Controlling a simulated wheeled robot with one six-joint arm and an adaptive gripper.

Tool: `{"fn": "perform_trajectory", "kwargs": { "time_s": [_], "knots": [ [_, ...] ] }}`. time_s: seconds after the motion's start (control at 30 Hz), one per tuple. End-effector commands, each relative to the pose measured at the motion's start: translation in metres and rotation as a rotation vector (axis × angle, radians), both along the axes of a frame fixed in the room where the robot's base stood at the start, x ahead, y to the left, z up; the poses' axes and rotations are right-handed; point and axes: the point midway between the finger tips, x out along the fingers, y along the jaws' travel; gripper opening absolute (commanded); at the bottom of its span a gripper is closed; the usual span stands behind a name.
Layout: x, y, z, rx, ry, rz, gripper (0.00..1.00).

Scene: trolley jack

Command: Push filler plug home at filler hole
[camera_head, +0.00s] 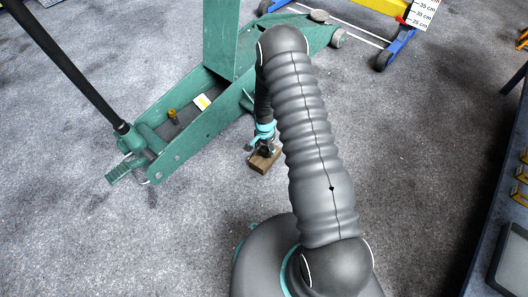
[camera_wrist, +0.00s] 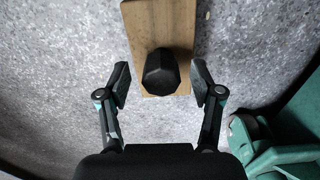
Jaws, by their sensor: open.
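A black, faceted plug-like piece (camera_wrist: 160,72), probably the filler plug, stands on a wooden block (camera_wrist: 142,22) in the wrist view. My gripper (camera_wrist: 160,85) is open, with one finger on each side of the black piece and a visible gap to both. I cannot tell the height of the fingertips against it. In the head view my gripper (camera_head: 264,149) points down at the wooden block (camera_head: 261,163) on the floor, beside the green trolley jack (camera_head: 200,132); the black piece is not clear there. I cannot make out the filler hole.
A small brass fitting (camera_head: 172,115) and a pale label (camera_head: 202,102) sit inside the jack frame. The jack's black handle (camera_head: 70,65) rises to the left. A blue-legged stand (camera_head: 395,48) is at the back right, and a bench (camera_head: 500,215) is at the right edge.

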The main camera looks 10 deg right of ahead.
Motion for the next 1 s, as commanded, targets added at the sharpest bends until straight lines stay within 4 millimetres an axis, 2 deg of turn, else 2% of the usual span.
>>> {"fn": "perform_trajectory", "kwargs": {
  "time_s": [0.03,0.2,0.27,0.67,0.83,0.93,0.97,1.0],
  "knots": [
    [0.000,0.000,0.000,0.000,0.000,0.000,0.58],
    [0.000,0.000,0.000,0.000,0.000,0.000,0.16],
    [0.000,0.000,0.000,0.000,0.000,0.000,0.02],
    [0.000,0.000,0.005,0.000,0.000,0.000,0.01],
    [0.001,0.000,0.022,0.000,-0.003,0.000,0.01],
    [0.001,0.000,0.041,0.000,-0.003,0.000,0.01],
    [0.001,-0.002,0.047,0.000,-0.004,-0.001,0.01],
    [0.003,-0.013,0.050,0.000,-0.003,-0.004,0.01]
  ]
}}
